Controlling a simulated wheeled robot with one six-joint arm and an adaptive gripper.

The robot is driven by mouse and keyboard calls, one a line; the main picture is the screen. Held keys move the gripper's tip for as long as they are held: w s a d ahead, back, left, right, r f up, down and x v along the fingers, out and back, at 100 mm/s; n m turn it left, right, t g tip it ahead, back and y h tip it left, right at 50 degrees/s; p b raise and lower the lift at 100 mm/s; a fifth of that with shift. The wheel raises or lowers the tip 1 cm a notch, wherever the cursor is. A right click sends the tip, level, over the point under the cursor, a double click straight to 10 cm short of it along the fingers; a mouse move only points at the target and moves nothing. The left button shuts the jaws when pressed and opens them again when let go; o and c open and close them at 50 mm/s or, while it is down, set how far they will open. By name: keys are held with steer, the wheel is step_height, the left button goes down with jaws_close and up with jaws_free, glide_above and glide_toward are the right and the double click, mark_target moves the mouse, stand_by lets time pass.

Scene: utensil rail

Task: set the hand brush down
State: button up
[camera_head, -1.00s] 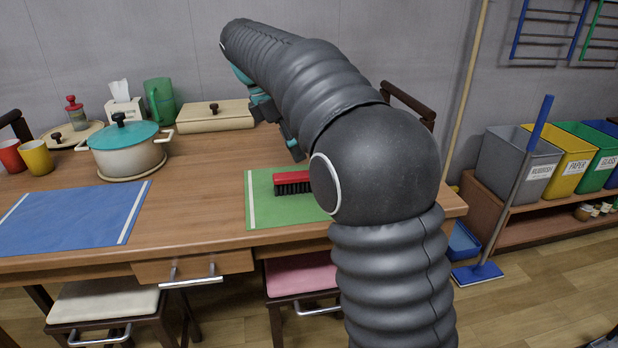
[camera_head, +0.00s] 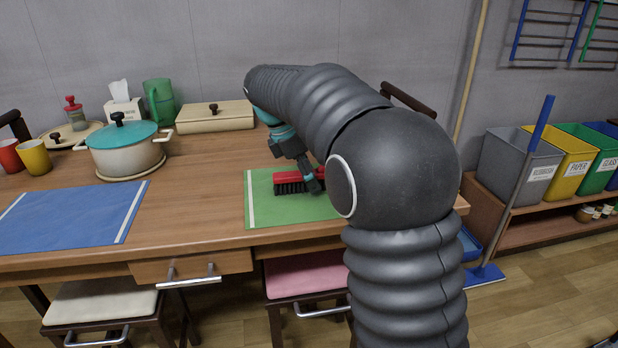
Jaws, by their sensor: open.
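The hand brush (camera_head: 290,178) has a red back and dark bristles. It rests bristles down on the green mat (camera_head: 262,212) at the table's right part. My gripper (camera_head: 312,184) is open, reaching down at the brush from behind. A dark finger overlaps the brush in the picture; I cannot tell whether it touches. The right end of the brush and part of the mat are hidden behind my arm.
A blue mat (camera_head: 70,215) lies on the left of the table (camera_head: 195,190). A teal-lidded pot (camera_head: 125,155), a beige box (camera_head: 215,118) and a green jug (camera_head: 160,102) stand behind. Bare wood lies between the mats.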

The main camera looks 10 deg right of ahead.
steer(key=shift+c, duration=0.2)
jaws_close()
steer(key=shift+r, duration=0.15)
